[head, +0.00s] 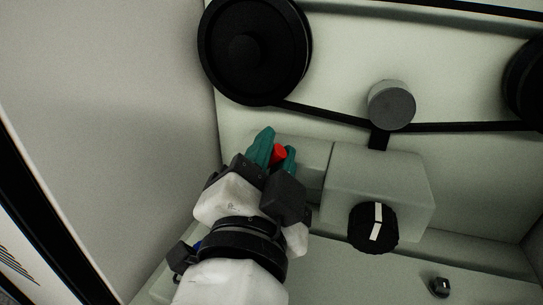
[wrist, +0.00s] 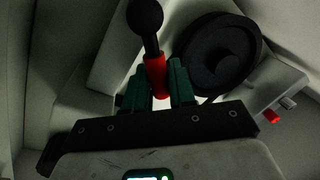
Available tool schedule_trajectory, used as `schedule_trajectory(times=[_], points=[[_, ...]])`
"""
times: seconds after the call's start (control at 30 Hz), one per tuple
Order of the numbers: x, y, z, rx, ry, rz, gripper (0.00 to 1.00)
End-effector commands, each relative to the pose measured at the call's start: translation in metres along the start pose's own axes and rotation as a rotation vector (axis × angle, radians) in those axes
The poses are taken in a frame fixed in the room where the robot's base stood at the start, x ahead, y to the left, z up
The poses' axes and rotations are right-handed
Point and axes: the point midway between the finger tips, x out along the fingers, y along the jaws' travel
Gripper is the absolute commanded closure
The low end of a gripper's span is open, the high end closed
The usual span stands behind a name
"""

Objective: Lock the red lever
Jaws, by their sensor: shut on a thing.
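The red lever (head: 279,153) shows in the head view as a small red piece between the green fingers of my gripper (head: 273,153). In the wrist view the red part of the lever (wrist: 156,76) is a sleeve on a dark rod that ends in a black ball (wrist: 145,17). The green fingertips of my gripper (wrist: 159,87) stand on either side of the sleeve and are shut on it. My fingers hide the lower part of the lever and its mount, so I cannot tell whether it is locked.
A pale box with a black dial (head: 373,227) stands right of my gripper, below a grey cylinder (head: 391,105). A large black pulley (head: 254,50) with a belt (head: 330,115) is above. A small black knob (head: 440,287) sits lower right. A pale wall (head: 110,110) rises at left.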

Motion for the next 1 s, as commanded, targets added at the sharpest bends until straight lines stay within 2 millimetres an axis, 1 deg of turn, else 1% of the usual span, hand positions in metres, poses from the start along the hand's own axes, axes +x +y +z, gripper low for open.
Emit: schedule_trajectory(times=[0.13, 0.17, 0.3, 0.83, 1.0], points=[[-0.0003, 0.0002, 0.0006, -0.001, -0.001, 0.0, 1.0], [-0.0003, 0.0001, 0.0005, -0.001, -0.001, 0.0, 0.73], [-0.0002, 0.0001, 0.0004, -0.001, -0.001, 0.0, 0.59], [0.0003, 0.0011, 0.0002, -0.002, 0.0, 0.003, 0.58], [0.001, -0.0015, -0.0017, -0.019, -0.004, 0.004, 0.58]])
